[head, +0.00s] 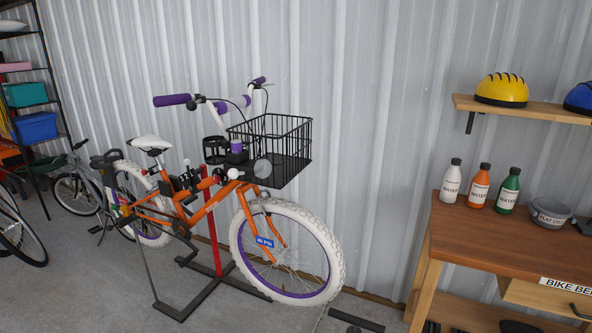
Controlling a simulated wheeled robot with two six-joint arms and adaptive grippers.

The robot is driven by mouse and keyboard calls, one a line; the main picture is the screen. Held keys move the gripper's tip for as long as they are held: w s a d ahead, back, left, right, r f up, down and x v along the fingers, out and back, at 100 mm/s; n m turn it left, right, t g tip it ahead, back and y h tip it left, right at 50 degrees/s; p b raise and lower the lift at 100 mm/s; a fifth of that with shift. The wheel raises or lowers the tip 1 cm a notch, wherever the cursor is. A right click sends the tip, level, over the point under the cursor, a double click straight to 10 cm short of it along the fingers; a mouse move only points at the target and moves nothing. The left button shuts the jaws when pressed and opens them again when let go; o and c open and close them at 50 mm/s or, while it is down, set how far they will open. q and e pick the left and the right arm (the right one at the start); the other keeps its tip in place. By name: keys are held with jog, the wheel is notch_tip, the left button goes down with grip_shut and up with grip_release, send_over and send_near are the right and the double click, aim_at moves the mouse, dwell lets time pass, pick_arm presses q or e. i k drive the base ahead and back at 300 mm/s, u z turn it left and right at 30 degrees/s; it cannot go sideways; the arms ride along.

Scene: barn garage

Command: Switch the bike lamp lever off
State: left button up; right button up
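An orange bike (215,198) with white tyres is held up on a red and black stand. I cannot tell whether this is the lamp lever, nor whether the lamp is on or off. Neither of my grippers is in view.
A black wire basket (270,150) and purple handlebar grips (172,100) are above the lamp. A wooden workbench (500,240) with several bottles stands at right, under a helmet shelf (530,108). Other bikes and a rack are at left. Floor before the bike looks mostly clear.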

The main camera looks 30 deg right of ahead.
aim_at(233, 173)
jog(key=z, duration=0.6)
jog(key=k, duration=0.5)
jog(key=z, duration=0.35)
jog(key=i, duration=0.95)
jog(key=u, duration=0.3)
